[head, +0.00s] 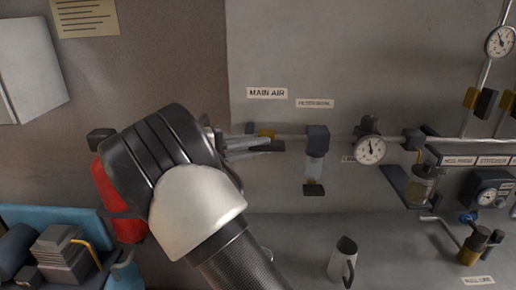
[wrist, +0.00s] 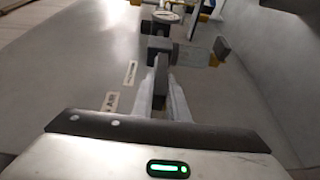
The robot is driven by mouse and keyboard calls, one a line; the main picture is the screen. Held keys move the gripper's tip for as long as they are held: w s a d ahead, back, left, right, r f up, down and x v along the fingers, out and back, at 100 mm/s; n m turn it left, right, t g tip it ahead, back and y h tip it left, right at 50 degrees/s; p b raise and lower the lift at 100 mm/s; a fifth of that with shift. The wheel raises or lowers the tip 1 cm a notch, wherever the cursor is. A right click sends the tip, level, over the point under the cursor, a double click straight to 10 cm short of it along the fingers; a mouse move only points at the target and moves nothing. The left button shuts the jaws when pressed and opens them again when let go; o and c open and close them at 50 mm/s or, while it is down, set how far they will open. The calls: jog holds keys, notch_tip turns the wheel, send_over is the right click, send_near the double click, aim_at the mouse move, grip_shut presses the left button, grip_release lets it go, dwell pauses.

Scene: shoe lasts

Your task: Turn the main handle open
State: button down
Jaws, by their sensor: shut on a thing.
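The main handle (head: 277,146) is a dark bar just below the MAIN AIR label (head: 267,93), by a brass valve body (head: 266,133) on the wall pipe. My gripper (head: 258,146) reaches it from the left in the head view. In the wrist view the two pale fingers of my gripper (wrist: 161,95) are shut on the dark handle (wrist: 160,70), one on each side. The handle's pivot is partly hidden, so I cannot tell its exact angle to the pipe.
A filter bowl (head: 315,168) hangs on the pipe right of the handle, then a gauge (head: 370,150). A red cylinder (head: 117,203) stands behind my wrist at left. A metal jug (head: 343,258) stands on the counter below.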

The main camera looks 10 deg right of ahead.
jog(key=shift+h, duration=0.3)
jog(key=c, duration=1.7)
grip_release()
jog(key=shift+a, duration=0.1)
jog(key=s+a, duration=0.1)
jog(key=a, duration=0.4)
jog(key=s+a, duration=0.1)
jog(key=a, duration=0.5)
jog(key=s+a+b, duration=0.1)
jog(key=a, duration=0.5)
jog(key=shift+s+f, duration=0.2)
jog(key=shift+d, duration=0.1)
